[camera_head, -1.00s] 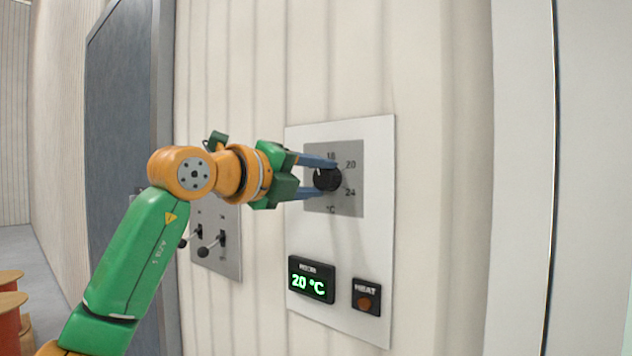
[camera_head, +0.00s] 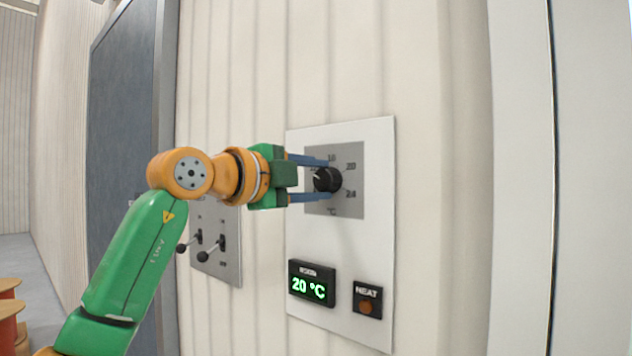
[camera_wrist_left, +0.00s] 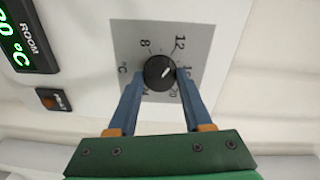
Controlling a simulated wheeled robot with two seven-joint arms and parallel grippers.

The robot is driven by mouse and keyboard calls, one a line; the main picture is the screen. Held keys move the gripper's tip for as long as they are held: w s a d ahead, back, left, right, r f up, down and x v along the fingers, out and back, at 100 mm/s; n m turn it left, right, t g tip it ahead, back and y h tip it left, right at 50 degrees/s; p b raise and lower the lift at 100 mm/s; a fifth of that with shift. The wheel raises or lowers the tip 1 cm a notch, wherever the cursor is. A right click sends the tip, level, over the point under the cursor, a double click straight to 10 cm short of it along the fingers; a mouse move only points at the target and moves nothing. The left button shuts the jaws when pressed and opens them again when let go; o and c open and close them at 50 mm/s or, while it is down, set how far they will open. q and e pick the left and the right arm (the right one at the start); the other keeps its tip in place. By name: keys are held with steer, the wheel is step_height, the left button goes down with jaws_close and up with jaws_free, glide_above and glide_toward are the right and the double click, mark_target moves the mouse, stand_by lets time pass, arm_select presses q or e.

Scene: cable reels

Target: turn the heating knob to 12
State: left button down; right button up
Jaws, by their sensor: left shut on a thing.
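The black heating knob (camera_head: 327,180) sits on a grey dial plate (camera_head: 352,205) with numbers around it. It also shows in the left wrist view (camera_wrist_left: 158,73), where its white pointer points up and right, roughly between 12 and 16. My left gripper (camera_head: 325,178) is shut on the knob, one blue finger on each side, as the left wrist view also shows (camera_wrist_left: 158,82). The fingers hide some of the dial's left side in the head view. The room display (camera_head: 312,284) reads 20 °C. My right gripper is not in view.
A white panel (camera_head: 376,240) carries the dial, display and a HEAT indicator (camera_head: 367,300). A switch plate (camera_head: 229,262) with two levers (camera_head: 207,255) is to the left, close behind my left arm. A dark door (camera_head: 122,90) stands further left.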

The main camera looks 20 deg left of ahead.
arm_select(q)
steer(key=shift+r, duration=0.15)
steer(key=c, duration=0.7)
jaws_free()
steer(key=o, duration=0.4)
steer(key=shift+w, duration=0.1)
steer(key=shift+s+a+f, duration=0.1)
steer(key=shift+s+f, duration=0.1)
steer(key=shift+f, duration=0.05)
steer(key=b+v, duration=0.3)
steer(key=v, duration=0.3)
steer(key=shift+s+a+r+b, duration=0.15)
steer(key=shift+s+b, duration=0.15)
steer(key=shift+s, duration=0.05)
